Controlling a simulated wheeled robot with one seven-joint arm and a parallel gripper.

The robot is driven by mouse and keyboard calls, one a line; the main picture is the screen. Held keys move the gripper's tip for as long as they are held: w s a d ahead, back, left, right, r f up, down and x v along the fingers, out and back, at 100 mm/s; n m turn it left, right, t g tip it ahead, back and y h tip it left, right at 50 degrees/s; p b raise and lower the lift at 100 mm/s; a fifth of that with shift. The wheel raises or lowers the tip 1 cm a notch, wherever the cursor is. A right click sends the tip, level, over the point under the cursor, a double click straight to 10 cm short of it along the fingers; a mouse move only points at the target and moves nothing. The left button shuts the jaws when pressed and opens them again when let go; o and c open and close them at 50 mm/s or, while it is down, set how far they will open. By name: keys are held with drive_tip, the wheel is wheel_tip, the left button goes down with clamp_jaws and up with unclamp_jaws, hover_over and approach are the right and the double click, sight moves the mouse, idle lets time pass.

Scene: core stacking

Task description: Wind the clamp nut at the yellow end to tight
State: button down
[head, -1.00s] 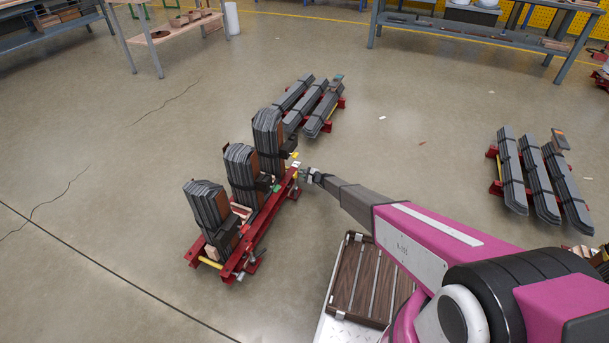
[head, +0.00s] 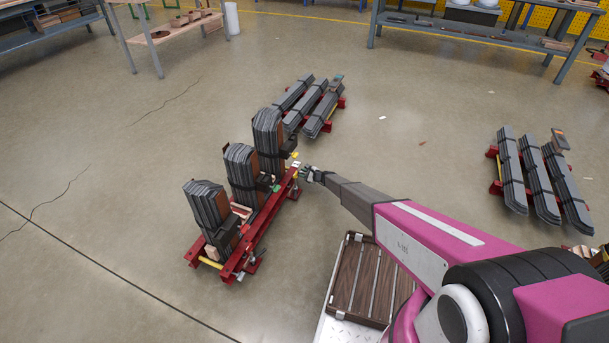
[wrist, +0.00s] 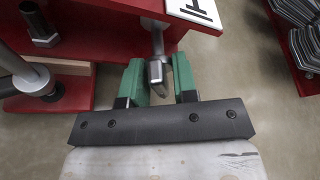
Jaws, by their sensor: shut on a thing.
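The red clamp frame (head: 262,232) stands on the floor and holds several dark grey stacks of core plates (head: 245,175) upright. A small yellow part (head: 295,155) shows at its far end, and a yellow bar (head: 210,263) shows at its near end. My gripper (head: 306,174) is at the far right end of the frame. In the wrist view, the green fingers of my gripper (wrist: 160,82) are shut on the clamp nut (wrist: 156,71), a grey metal piece beside the red beam (wrist: 110,35). How tight the nut is cannot be seen.
A white label with a black mark (wrist: 198,10) sits on the beam. A bolt (wrist: 38,25) and a round metal post (wrist: 35,80) stand left of my fingers. Flat core bundles lie behind (head: 312,105) and to the right (head: 540,175).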

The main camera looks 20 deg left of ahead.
drive_tip(key=shift+s+m+g, duration=0.1)
drive_tip(key=shift+m+g, duration=0.4)
drive_tip(key=shift+m, duration=0.4)
drive_tip(key=shift+m+g, duration=0.3)
drive_tip(key=shift+m, duration=0.2)
drive_tip(key=c, duration=0.8)
unclamp_jaws()
drive_tip(key=shift+d, duration=0.15)
